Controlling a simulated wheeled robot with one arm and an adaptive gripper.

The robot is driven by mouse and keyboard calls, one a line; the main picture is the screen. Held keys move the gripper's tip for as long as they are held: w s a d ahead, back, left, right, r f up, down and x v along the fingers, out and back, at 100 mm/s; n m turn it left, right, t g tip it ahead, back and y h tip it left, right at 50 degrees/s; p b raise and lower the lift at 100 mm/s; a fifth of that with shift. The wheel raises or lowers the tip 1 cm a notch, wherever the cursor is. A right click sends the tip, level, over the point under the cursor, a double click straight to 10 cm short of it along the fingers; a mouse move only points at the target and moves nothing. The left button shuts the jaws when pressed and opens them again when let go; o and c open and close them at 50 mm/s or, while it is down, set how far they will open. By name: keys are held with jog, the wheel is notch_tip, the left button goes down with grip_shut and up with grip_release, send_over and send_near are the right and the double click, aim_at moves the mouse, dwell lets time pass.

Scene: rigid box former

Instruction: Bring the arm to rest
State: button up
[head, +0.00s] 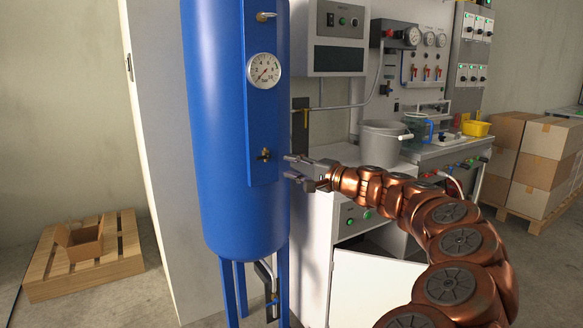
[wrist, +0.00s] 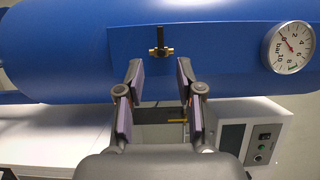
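My gripper (head: 300,172) is at the end of my copper-coloured arm, stretched to the left toward the blue tank (head: 225,150). In the wrist view my gripper (wrist: 159,80) has its two fingers apart with nothing between them. A small brass valve with a dark handle (wrist: 158,51) sits on the blue tank just beyond the fingertips. The brass valve also shows in the head view (head: 264,155), to the left of the fingertips. A gap seems to lie between the fingers and the valve.
The tank carries a round pressure gauge (head: 264,71). A white machine (head: 340,235) with a grey bucket (head: 381,143) stands behind my arm. Cardboard boxes (head: 545,150) stand at the right. A pallet (head: 85,262) with an open box lies at the left.

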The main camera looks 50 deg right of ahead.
dwell(0.3)
jog(key=w+a+r+n+g+y+p, duration=0.1)
jog(key=a+r+n+g+y+p, duration=0.2)
jog(key=a, duration=1)
jog(key=a+r+n+g+y+p, duration=0.15)
jog(key=a+n+g+p, duration=0.3)
jog(key=a, duration=0.85)
jog(key=w+a+r+n+g+y+p, duration=0.1)
jog(key=a+r+n+g+y+p, duration=0.25)
jog(key=a, duration=1.05)
jog(key=s+a+f+n+g+h+p, duration=0.2)
jog(key=s+a+n+g+p, duration=0.1)
jog(key=s+a+p, duration=0.3)
jog(key=s+a+f+n+g+h+p, duration=0.2)
jog(key=s+a+p, duration=0.2)
jog(key=s, duration=0.4)
jog(key=s+d+g+h+p, duration=0.2)
jog(key=s+d+p, duration=0.1)
jog(key=s, duration=0.4)
jog(key=s+d+n+g+h+p, duration=0.1)
jog(key=s+d+h+p, duration=0.1)
jog(key=s, duration=0.6)
jog(key=shift+d+f+n+g+h+p, duration=0.3)
jog(key=shift+d+g+h+p, duration=0.15)
jog(key=shift+p, duration=0.5)
